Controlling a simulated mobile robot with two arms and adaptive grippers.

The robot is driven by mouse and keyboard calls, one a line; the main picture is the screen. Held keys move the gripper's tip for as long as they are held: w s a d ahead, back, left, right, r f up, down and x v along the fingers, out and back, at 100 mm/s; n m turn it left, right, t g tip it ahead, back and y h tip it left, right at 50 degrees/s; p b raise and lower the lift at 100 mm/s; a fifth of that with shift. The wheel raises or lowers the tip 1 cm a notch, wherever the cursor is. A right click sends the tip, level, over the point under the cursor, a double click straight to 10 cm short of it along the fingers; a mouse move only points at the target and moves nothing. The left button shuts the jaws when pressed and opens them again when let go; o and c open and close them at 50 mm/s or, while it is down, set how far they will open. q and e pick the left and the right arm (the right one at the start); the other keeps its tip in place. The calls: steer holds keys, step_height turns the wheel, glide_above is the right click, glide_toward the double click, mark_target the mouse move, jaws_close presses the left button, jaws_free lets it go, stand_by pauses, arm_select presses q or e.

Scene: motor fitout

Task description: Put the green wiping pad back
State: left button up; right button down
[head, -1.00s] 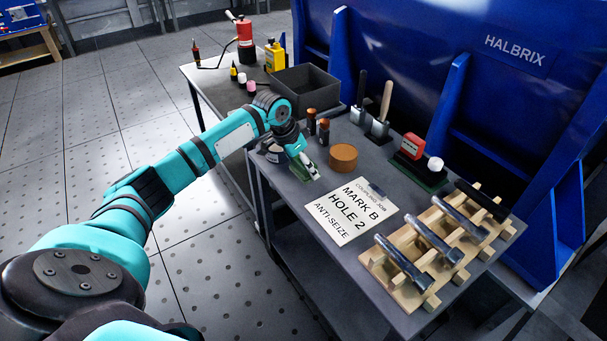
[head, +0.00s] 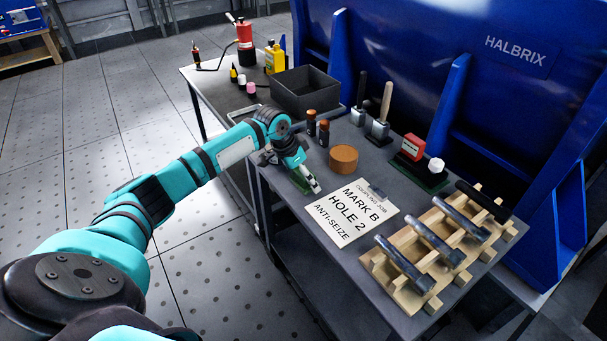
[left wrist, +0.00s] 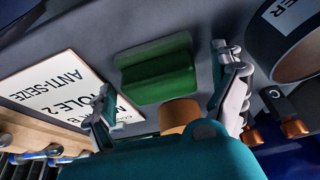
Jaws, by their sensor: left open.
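The green wiping pad (left wrist: 155,72) lies on the grey table top in the left wrist view. It is a green block with a raised ridge along it. In the head view only a little of the pad (head: 301,185) shows beside my left gripper (head: 308,181). My left gripper (left wrist: 165,74) is open. In the left wrist view its fingers stand apart on either side of the pad, with nothing visibly held; I cannot tell whether they touch it. My right gripper is not in view.
A white card (head: 350,212) lies close by, with a wooden rack (head: 408,292) of metal bars beyond it. A brown round block (head: 343,158) and small brown-capped bottles (head: 311,124) stand near the gripper. A labelled dark cylinder (left wrist: 292,35) is beside one finger.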

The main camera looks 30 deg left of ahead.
arm_select(q)
steer(key=shift+r, duration=0.2)
steer(key=p+v, duration=0.2)
steer(key=v, duration=0.9)
steer(key=shift+s+r, duration=0.25)
steer(key=shift+r, duration=0.1)
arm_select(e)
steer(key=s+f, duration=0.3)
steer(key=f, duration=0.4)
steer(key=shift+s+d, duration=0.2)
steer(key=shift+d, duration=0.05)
arm_select(q)
steer(key=shift+a, duration=0.1)
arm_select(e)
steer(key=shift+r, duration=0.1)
